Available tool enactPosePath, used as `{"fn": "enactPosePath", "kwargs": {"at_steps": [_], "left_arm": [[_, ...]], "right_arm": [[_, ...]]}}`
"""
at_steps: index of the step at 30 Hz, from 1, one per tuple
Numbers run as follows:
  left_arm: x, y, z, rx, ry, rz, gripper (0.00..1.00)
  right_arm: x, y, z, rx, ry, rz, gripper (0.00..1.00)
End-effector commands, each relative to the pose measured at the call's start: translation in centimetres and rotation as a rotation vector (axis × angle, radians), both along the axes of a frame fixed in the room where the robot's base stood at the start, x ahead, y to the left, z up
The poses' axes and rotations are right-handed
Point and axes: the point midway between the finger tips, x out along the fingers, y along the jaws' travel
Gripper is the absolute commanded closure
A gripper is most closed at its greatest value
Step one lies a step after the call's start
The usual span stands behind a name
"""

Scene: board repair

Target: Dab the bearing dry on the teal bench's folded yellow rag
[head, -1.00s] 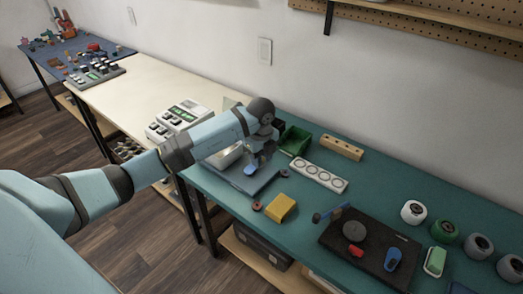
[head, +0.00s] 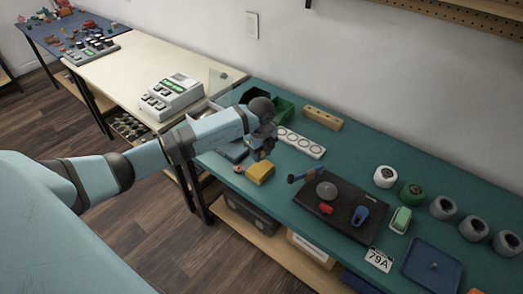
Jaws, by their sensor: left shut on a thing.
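The folded yellow rag (head: 260,174) lies near the front edge of the teal bench (head: 330,165). My left gripper (head: 262,156) points down just behind and above the rag, in the head view. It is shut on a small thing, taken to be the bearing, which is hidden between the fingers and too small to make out. I cannot tell whether it touches the rag. My right gripper is not in view.
A small red and dark round piece (head: 238,168) lies left of the rag. A black mat (head: 335,222) with a grey disc lies to the right. A white strip with round wells (head: 301,143) and a wooden block (head: 321,118) are behind. Several wheels stand at right.

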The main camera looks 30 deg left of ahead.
Motion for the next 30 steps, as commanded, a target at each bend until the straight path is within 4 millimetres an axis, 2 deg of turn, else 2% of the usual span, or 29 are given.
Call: {"fn": "enactPosePath", "kwargs": {"at_steps": [16, 22, 30], "left_arm": [[0.0, 0.0, -4.6, -0.001, 0.000, 0.001, 0.83], [0.0, 0.0, -4.9, 0.000, 0.000, 0.001, 0.83], [0.0, 0.0, -4.9, 0.000, 0.000, 0.000, 0.83]], "right_arm": [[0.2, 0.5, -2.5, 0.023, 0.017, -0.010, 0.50], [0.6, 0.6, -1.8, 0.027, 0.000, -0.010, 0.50], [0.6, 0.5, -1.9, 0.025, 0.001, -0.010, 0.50]]}}
